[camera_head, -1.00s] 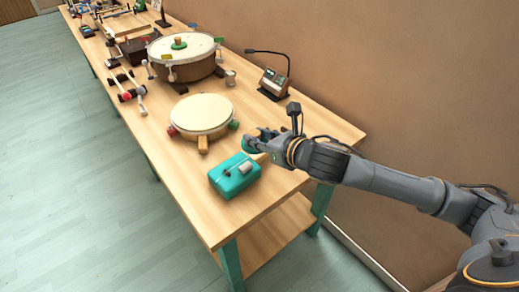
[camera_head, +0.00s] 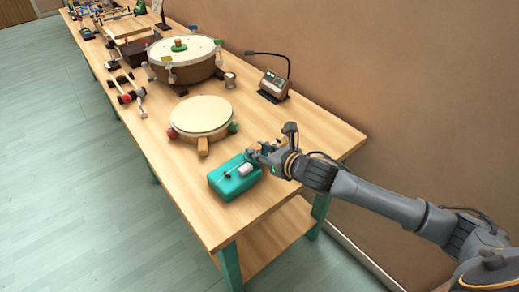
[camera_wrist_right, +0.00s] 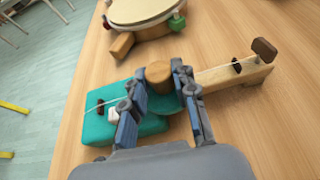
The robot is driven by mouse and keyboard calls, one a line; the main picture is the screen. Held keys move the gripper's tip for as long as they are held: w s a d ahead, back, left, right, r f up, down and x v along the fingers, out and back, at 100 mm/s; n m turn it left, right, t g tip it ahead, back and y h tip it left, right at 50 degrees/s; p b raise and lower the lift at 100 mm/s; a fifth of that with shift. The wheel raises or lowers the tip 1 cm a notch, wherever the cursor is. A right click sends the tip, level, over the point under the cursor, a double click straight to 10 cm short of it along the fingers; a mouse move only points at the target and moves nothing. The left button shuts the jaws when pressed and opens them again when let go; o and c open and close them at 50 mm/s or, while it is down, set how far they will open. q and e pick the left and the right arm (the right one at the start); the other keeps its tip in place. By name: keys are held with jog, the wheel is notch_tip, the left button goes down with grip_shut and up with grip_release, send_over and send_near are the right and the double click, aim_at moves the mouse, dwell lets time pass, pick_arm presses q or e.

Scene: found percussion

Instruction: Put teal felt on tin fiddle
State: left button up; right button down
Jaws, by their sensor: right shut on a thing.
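The tin fiddle (camera_head: 228,186) is a teal box with a small white block on top, lying near the table's front end. In the right wrist view, the tin fiddle (camera_wrist_right: 95,125) has a string and a wooden neck running right to a dark peg. My right gripper (camera_head: 256,156) is at the neck side of the box. It is shut on the teal felt (camera_wrist_right: 165,103), a teal disc with a round wooden knob. The felt sits over the box's edge and the neck; whether it touches them I cannot tell. My left gripper is not in view.
A round drum (camera_head: 201,115) with coloured feet stands just beyond the fiddle. A larger drum (camera_head: 183,64) with a green disc on it, mallets (camera_head: 130,90) and a lamp-like device (camera_head: 275,83) stand farther back. The wood table (camera_head: 285,205) is bare to the right.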

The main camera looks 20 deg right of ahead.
jog(key=shift+f, duration=0.3)
jog(key=c, duration=1)
grip_release()
jog(key=shift+c, duration=0.2)
jog(key=shift+r, duration=0.45)
jog(key=v, duration=1.2)
